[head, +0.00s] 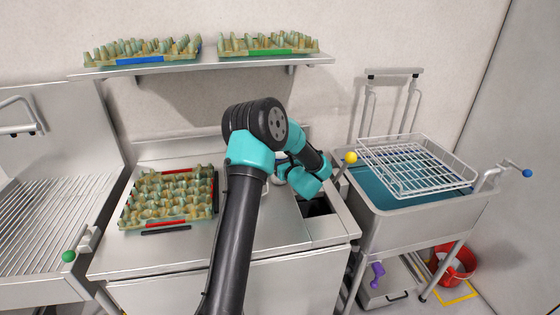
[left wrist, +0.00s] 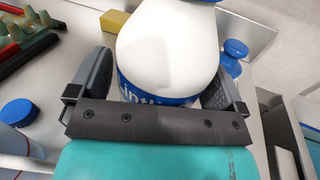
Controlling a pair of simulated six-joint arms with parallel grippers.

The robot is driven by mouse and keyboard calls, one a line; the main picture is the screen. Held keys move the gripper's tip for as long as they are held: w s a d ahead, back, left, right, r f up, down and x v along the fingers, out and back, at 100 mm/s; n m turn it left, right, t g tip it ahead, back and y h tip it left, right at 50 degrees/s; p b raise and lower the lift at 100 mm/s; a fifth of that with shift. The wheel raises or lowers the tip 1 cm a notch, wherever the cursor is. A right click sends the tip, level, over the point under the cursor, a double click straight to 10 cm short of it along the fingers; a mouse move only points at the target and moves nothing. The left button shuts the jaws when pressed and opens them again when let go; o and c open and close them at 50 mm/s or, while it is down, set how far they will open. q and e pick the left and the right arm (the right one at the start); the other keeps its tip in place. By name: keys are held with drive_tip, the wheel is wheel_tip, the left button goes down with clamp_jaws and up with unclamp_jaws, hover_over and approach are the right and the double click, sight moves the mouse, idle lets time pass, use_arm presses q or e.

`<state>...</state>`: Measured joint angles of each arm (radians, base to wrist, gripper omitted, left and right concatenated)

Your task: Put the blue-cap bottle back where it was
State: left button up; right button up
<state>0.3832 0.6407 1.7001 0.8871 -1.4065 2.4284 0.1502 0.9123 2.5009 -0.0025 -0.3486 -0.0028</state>
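A white bottle (left wrist: 165,45) with a blue lettered label fills the middle of the left wrist view. A bit of blue, apparently its cap, shows at the top edge. My left gripper (left wrist: 160,80) has a finger on each side of this bottle and appears shut on it. The bottle's base is hidden behind the gripper. In the head view my arm hides most of the gripper and the bottle, over the right part of the steel counter. A second blue cap (left wrist: 20,112) shows at the left of the left wrist view. My right gripper is not in view.
An egg tray (head: 168,229) with a red strip lies on the counter left of my arm. A dark opening (head: 318,207) is at the counter's right. A sink trolley with a wire rack (head: 420,165) stands further right. A yellow block (left wrist: 113,23) lies near the bottle.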

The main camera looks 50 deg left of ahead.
use_arm(q)
drive_tip(key=shift+r, duration=0.15)
drive_tip(key=v, duration=1.2)
idle(0.4)
